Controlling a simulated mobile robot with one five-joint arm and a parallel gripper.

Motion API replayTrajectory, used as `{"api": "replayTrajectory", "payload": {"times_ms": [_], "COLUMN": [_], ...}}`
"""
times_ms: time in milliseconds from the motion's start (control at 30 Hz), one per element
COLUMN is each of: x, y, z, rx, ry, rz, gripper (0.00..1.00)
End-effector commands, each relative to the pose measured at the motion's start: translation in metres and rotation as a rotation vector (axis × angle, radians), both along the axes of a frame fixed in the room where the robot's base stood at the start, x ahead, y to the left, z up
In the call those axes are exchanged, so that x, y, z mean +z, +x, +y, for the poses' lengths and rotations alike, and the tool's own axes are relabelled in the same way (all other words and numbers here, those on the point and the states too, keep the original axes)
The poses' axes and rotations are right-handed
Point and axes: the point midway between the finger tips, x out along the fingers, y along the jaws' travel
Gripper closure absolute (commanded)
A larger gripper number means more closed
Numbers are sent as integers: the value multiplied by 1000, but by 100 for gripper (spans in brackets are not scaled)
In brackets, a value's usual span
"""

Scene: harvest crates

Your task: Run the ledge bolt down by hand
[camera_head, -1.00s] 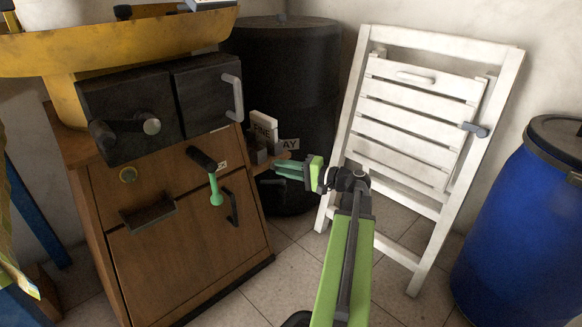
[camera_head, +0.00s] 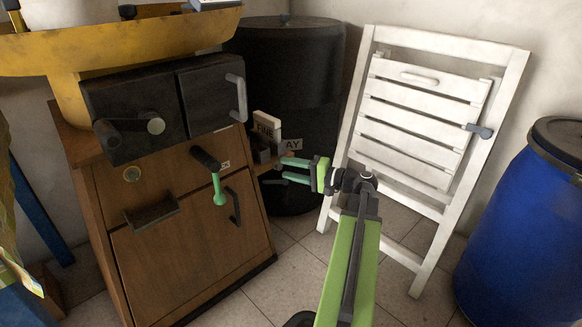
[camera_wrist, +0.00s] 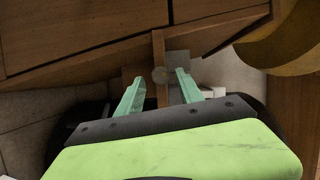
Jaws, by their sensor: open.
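My gripper (camera_head: 284,171) is open beside the right side of the wooden cabinet (camera_head: 200,262), its fingers pointing left toward a small wooden ledge (camera_head: 268,164). In the wrist view its two pale green fingers (camera_wrist: 160,78) stand apart. Between their tips is a small round greyish piece (camera_wrist: 160,75), which looks like the bolt's head; neither finger clearly touches it. A grey plate (camera_wrist: 178,60) lies just behind it. The bolt cannot be made out in the head view, and how far it is screwed in does not show.
A block lettered "FINE" (camera_head: 267,127) stands at the ledge. A black barrel (camera_head: 290,75) is close behind my gripper. A white folding chair (camera_head: 421,88) leans on the wall, and a blue barrel (camera_head: 525,235) stands at right. A green-handled lever (camera_head: 219,190) hangs on the cabinet front.

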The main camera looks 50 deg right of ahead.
Motion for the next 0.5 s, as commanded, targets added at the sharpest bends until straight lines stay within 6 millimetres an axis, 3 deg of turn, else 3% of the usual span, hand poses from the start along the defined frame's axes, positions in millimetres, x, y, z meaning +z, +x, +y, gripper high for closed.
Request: {"api": "replayTrajectory", "payload": {"times_ms": [500], "x": [8], "y": [-129], "z": [-43], "rx": [-2], "ry": [0], "rz": [0], "gripper": [56]}}
